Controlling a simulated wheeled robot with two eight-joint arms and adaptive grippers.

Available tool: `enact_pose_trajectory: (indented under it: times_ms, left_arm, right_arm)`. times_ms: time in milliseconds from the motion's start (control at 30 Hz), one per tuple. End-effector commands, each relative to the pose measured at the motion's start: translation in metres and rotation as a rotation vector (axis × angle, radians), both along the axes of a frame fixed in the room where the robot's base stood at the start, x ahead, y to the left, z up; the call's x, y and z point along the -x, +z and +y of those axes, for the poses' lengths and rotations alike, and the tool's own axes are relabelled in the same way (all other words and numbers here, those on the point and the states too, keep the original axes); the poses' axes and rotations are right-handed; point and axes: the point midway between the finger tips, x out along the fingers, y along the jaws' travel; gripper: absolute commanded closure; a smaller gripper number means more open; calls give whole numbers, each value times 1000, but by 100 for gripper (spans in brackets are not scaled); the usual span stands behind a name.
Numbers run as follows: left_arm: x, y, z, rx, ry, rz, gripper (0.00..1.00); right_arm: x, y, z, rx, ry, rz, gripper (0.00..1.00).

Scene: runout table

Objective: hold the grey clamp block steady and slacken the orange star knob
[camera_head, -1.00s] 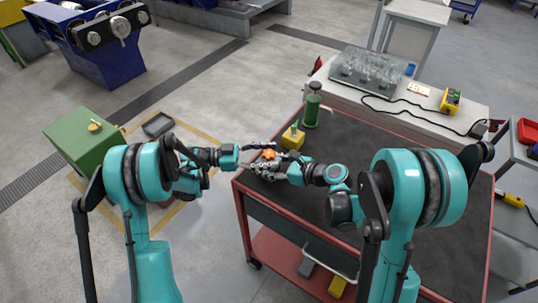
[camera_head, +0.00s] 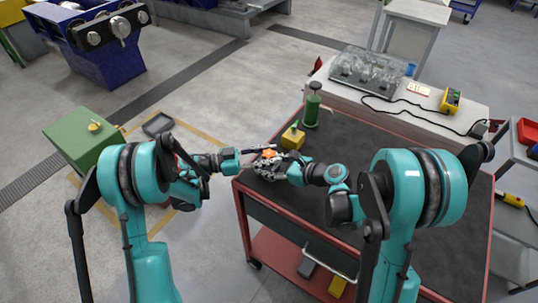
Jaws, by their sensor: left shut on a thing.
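The orange star knob (camera_head: 269,154) is a small bright spot near the left corner of the dark-topped table. My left gripper (camera_head: 265,152) reaches in from the left, its dark fingers beside the knob, and looks shut on it. My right gripper (camera_head: 264,166) comes in from the right, just below the knob in the picture. Its fingers overlap the grey clamp block, which I cannot pick out clearly from the grey finger links. Whether the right fingers grip the block cannot be made out.
A yellow block (camera_head: 292,139) stands just behind the grippers, with a green cylinder (camera_head: 312,110) beyond it.

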Motion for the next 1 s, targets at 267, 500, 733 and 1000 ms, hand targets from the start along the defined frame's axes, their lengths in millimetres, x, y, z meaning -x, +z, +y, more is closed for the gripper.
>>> enact_pose_trajectory:
  times_ms: [267, 500, 733, 1000]
  left_arm:
    - [0, 0, -1, -1, -2, 0, 43]
    - [0, 0, 0, 0, -2, 0, 43]
    - [4, 0, 27, 0, 2, 0, 43]
    - [16, 0, 85, -1, 2, 0, 43]
  right_arm:
    - [0, 0, 1, 0, 1, 0, 97]
    - [0, 0, 0, 0, 1, 0, 97]
    - [0, 0, 0, 0, 1, 0, 97]
    - [0, 0, 0, 0, 0, 0, 97]
